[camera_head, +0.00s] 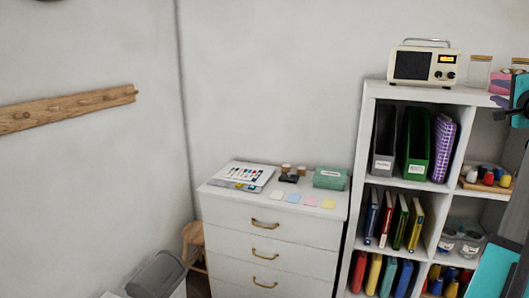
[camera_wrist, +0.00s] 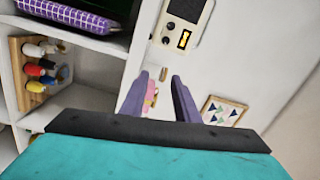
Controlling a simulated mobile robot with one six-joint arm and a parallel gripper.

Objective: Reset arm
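My gripper (camera_wrist: 160,77) shows in the wrist view with its two purple fingers apart and nothing held between them. A pink and yellow item (camera_wrist: 151,96) shows in the gap, on or over the white shelf top beyond the fingers. In the head view my gripper (camera_head: 499,101) is at the right edge, near the top of the white shelf unit (camera_head: 367,130). Part of my teal arm shows there too, cut off by the frame edge.
A cream radio (camera_head: 423,66) and a cork-lidded jar (camera_head: 479,73) stand on the shelf unit, close to my gripper. Binders and bottles fill the shelves below. A white drawer cabinet (camera_head: 270,240) stands to the left. Open air lies above the cabinet.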

